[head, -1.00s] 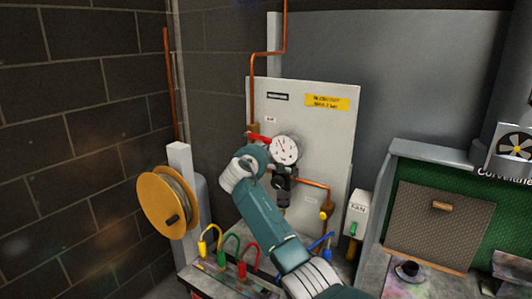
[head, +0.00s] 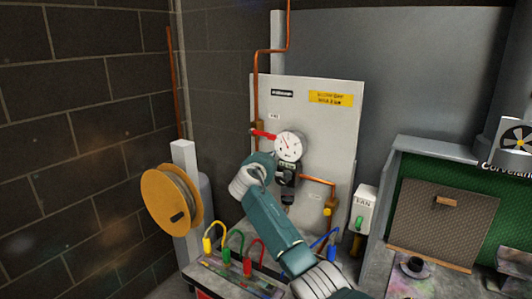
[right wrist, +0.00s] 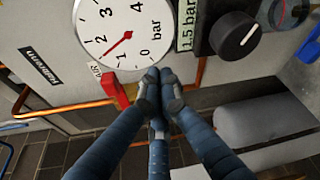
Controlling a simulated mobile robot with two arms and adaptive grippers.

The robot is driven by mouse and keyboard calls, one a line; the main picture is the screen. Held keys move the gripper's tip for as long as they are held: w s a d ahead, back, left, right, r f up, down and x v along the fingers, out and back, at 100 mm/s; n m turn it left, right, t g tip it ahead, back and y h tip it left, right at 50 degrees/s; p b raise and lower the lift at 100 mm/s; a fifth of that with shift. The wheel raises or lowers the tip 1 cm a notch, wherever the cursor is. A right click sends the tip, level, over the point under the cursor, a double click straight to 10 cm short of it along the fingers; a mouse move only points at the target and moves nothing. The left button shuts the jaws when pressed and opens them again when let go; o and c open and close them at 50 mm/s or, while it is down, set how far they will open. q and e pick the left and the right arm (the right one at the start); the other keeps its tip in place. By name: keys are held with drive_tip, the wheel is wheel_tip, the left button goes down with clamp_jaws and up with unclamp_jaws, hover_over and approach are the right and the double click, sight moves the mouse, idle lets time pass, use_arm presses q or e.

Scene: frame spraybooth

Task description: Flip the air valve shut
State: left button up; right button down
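The air valve's red lever (head: 264,135) sticks out to the right across the copper pipe on the pale panel, left of the gauge. In the right wrist view the red lever (right wrist: 115,92) lies just left of my fingertips, near a small "AIR" label. My right gripper (head: 264,162) is below the lever and gauge in the head view. In the right wrist view its blue fingers (right wrist: 160,80) come together at the tips with nothing between them. I cannot tell whether a finger touches the lever. My left gripper is not in view.
The pressure gauge (head: 289,146), its needle between 1 and 2 bar, and a black regulator knob (right wrist: 235,35) sit close by. A hose reel (head: 165,200) is at left. A fan switch box (head: 363,208) is at right.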

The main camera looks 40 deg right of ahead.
use_arm(q)
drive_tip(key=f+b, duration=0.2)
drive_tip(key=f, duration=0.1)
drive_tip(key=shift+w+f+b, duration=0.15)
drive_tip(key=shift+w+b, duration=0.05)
drive_tip(key=shift+b, duration=0.1)
use_arm(e)
drive_tip(key=s+a+r, duration=0.3)
drive_tip(key=a, duration=0.6)
drive_tip(key=shift+a+r, duration=0.15)
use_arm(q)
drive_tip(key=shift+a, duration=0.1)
use_arm(e)
drive_tip(key=shift+s, duration=0.15)
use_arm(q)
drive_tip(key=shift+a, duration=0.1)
